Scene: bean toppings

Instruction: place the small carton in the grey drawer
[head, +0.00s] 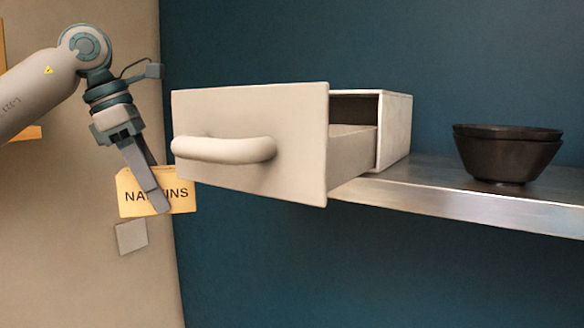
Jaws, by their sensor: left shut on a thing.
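The small carton (131,207) is yellow-orange with dark "NAPKINS" lettering, partly covered by a finger. My left gripper (158,209) is shut on it, with one finger across its front face. The carton hangs in the air at the left, by the lower left corner of the drawer front. The grey drawer (250,112) is pulled out of its pale housing (396,130), with a thick rounded handle (224,149) on its front. The inside floor of the drawer is hidden from this angle. My right gripper is not in view.
The housing stands on a metal shelf (470,205). Two dark stacked bowls (507,158) sit on the shelf at the right. A pale square plate (131,237) is on the left wall below the carton. The space above the drawer is free.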

